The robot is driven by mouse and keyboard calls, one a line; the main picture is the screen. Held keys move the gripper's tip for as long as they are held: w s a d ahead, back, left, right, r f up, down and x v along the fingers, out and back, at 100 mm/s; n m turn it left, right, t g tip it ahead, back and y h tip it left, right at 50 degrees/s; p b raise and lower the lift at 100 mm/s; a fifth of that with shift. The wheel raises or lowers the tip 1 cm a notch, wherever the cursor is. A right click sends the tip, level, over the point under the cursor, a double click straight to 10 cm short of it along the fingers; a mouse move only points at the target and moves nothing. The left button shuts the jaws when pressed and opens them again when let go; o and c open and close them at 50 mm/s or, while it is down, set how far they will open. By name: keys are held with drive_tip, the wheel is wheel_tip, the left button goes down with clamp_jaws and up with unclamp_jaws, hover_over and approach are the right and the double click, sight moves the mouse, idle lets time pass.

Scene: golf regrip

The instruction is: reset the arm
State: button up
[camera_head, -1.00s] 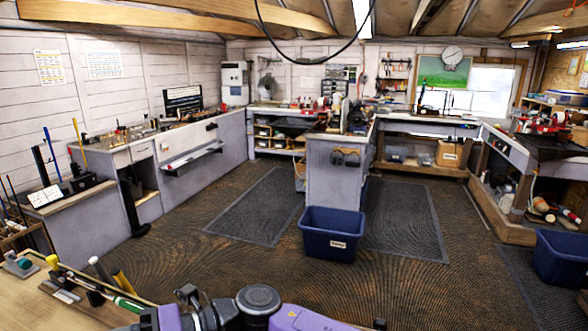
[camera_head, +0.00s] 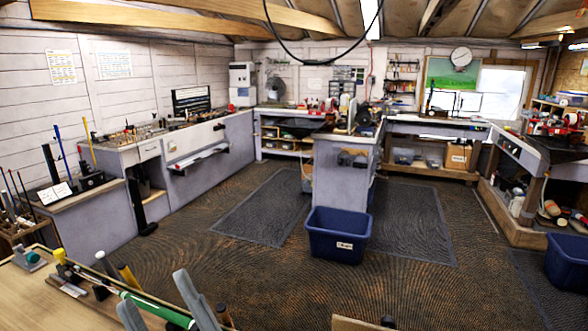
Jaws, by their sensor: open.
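My gripper (camera_head: 158,306) shows at the bottom edge as two grey fingers standing apart. It is open. A golf club with a green shaft (camera_head: 147,301) lies slanting across the near bench (camera_head: 45,294), and part of it shows in the picture between the two fingers. I cannot tell whether the fingers stand around the shaft or above it. The rest of my arm is out of view below.
Upright tool handles and a small clamp (camera_head: 31,260) stand on the near bench. A blue bin (camera_head: 336,243) stands on the floor by the centre island, and another blue bin (camera_head: 566,266) at the right. Dark floor mats (camera_head: 262,209) lie between the benches.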

drive_tip(key=s+d+f+m+t+h+b, duration=0.1)
drive_tip(key=s+d+f+m+t+h, duration=0.2)
drive_tip(key=d+f+m+h, duration=0.65)
drive_tip(key=s+d+f+m+t+h+b, duration=0.1)
drive_tip(key=s+d+f+m+t+h, duration=0.1)
drive_tip(key=d+f+m+h, duration=0.8)
drive_tip(key=s+d+f+n+g+h, duration=0.1)
drive_tip(key=s+d+f+g, duration=0.1)
drive_tip(key=s+d, duration=0.3)
drive_tip(key=s+d+f+n+g+h+b, duration=0.1)
drive_tip(key=s+d+f+g, duration=0.1)
drive_tip(key=s+d+f, duration=0.3)
drive_tip(key=s+d+f+n+g+h+b, duration=0.1)
drive_tip(key=s+d+f, duration=0.3)
drive_tip(key=s, duration=0.6)
drive_tip(key=shift+d+g+h, duration=0.25)
drive_tip(key=shift+d+g, duration=0.65)
drive_tip(key=shift+c, duration=1.1)
drive_tip(key=shift+s, duration=0.1)
